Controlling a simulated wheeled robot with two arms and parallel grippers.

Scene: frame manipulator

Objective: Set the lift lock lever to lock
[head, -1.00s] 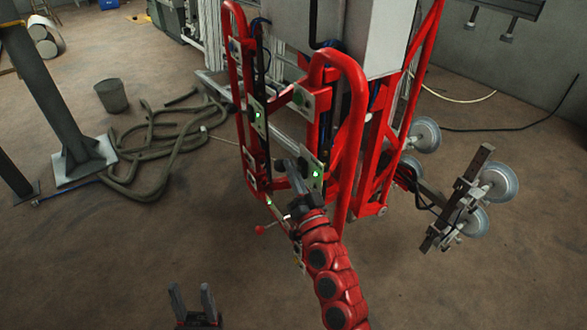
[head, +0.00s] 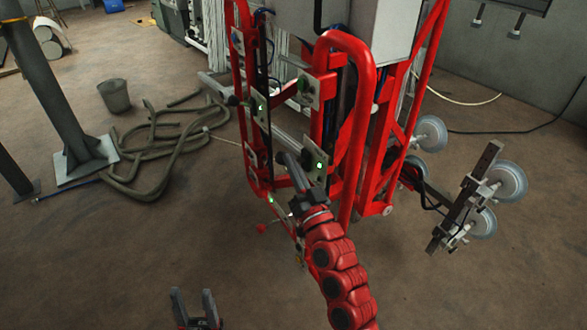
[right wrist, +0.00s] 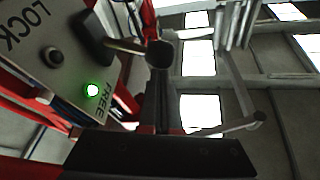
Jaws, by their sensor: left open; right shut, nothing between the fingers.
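In the right wrist view a metal panel (right wrist: 55,70) is marked LOCK at upper left and FREE at lower right. A green lamp (right wrist: 92,90) is lit beside FREE. The lever (right wrist: 125,45) has a dark hub on the panel and a rod reaching right to a dark round end. My right gripper (head: 285,160) is shut and empty, in front of the small panel (head: 317,168) on the red frame. In the wrist view its fingers (right wrist: 160,100) overlap the lever's end; I cannot tell whether they touch. My left gripper (head: 195,300) is open and empty above the floor.
The red tubular frame (head: 352,60) carries several more panels. Suction cups (head: 508,181) on a dark bar stick out at its right. A bucket (head: 115,96), a coiled hose (head: 160,150) and a post (head: 58,100) stand left. The floor in front is clear.

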